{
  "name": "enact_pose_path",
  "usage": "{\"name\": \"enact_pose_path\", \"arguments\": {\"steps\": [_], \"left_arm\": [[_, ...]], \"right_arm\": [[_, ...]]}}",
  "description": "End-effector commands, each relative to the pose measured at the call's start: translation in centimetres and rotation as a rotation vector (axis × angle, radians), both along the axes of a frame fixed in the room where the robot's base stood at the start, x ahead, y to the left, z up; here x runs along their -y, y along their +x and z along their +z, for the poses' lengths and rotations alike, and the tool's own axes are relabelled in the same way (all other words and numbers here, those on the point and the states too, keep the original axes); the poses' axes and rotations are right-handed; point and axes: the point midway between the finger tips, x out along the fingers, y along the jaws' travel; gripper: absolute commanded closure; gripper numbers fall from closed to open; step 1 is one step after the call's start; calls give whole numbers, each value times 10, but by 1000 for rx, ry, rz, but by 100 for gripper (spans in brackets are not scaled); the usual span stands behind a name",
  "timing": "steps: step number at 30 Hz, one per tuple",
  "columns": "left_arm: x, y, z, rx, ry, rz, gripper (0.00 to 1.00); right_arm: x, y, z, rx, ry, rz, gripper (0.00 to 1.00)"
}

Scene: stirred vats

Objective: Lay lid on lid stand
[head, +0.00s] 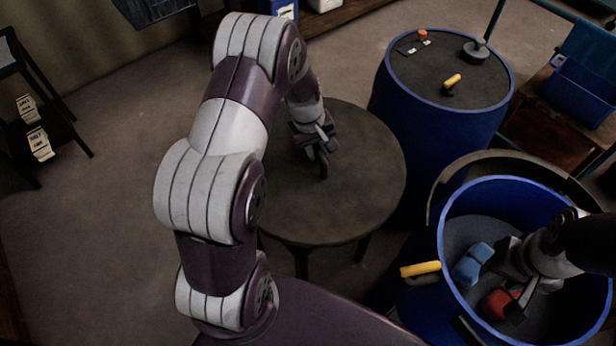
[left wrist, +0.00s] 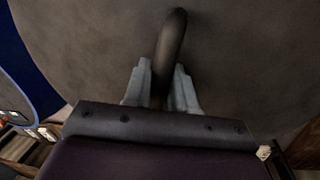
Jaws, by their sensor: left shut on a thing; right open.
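A wide, round, dark grey-brown disc, which looks like the lid (head: 365,190), covers the top of a low stand; the stand's legs (head: 301,262) show below it. I cannot tell whether the disc rests on the stand or hangs just above it. My left gripper (head: 322,165) points down near the disc's middle. In the left wrist view, my left gripper (left wrist: 160,88) is shut on a dark curved handle (left wrist: 172,40) over the disc's face (left wrist: 245,60). My right gripper (head: 505,282) is open inside the blue vat (head: 449,270) at the lower right.
A blue block (head: 471,264) and a red thing (head: 496,303) are by my right gripper in the vat. A yellow handle (head: 420,268) sits beside that vat. A second blue vat (head: 420,135) with a dark top stands behind. A black rack (head: 60,115) is at left; floor there is clear.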

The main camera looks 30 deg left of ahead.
Motion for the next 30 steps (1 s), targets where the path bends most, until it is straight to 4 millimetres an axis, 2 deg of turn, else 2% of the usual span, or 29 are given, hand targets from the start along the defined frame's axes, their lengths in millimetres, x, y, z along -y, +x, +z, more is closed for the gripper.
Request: {"name": "enact_pose_path", "arguments": {"steps": [1, 5, 7, 13, 20, 24, 30], "left_arm": [[-8, 2, -8, 9, 0, 88, 100], [-23, 4, -5, 17, -9, 277, 100], [-26, 3, -11, 16, -11, 326, 100], [-27, 3, -51, 14, -13, 345, 100], [-27, 3, -75, 17, -13, 342, 100], [-27, 3, -98, 16, -12, 341, 100], [-27, 4, -102, 19, -12, 341, 100]], "right_arm": [[0, 0, -14, 1, 0, 0, 57], [0, 0, -16, 1, 0, 0, 57], [0, 0, -17, 1, 0, 0, 57], [0, 0, -17, 1, 0, 0, 57], [0, 0, -19, 1, 0, 0, 57], [0, 0, -21, 1, 0, 0, 57], [0, 0, -20, 1, 0, 0, 57]]}}
